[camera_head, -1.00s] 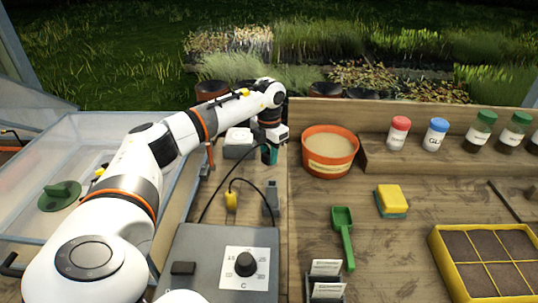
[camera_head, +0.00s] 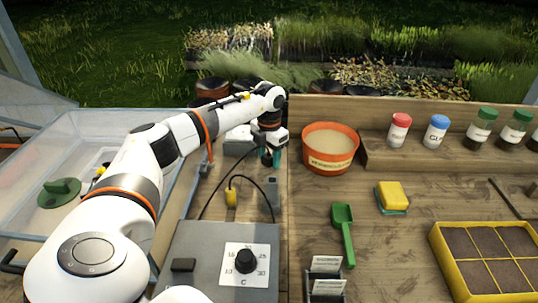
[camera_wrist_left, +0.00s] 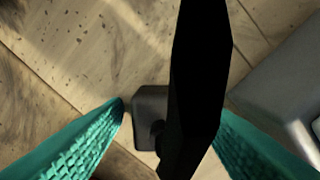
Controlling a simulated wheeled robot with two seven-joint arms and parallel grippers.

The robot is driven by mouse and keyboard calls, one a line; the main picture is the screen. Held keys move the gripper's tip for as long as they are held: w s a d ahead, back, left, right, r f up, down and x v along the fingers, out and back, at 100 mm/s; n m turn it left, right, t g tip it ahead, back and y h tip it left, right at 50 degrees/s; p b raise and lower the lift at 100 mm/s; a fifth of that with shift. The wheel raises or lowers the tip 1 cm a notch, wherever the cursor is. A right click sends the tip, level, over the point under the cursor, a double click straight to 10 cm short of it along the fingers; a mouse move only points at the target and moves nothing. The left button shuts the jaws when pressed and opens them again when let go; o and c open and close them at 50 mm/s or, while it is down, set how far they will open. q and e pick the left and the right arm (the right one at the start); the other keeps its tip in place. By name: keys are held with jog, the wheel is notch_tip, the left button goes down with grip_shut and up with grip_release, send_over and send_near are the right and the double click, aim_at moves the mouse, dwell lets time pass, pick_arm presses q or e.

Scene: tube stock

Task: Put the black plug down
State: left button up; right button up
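My left gripper (camera_head: 270,158) points down at the back of the bench, left of the orange pot. In the left wrist view its two teal fingers (camera_wrist_left: 171,106) are spread apart. A small dark block, seemingly the black plug (camera_wrist_left: 150,105), lies between the fingertips. A slim gap shows between it and the left fingertip. A broad black shape (camera_wrist_left: 197,70), likely its cable close to the camera, hides its right side and part of the right finger. In the head view the plug is too small to make out clearly. My right gripper is not in view.
The orange pot (camera_head: 330,147) stands just right of the gripper. A clear-walled bin (camera_head: 80,140) is at left.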

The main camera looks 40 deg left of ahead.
aim_at(269, 155)
pick_arm(q)
jog(key=shift+r, duration=0.1)
jog(key=shift+r, duration=0.35)
notch_tip(269, 155, up, 12)
jog(key=shift+r, duration=0.2)
dwell(0.4)
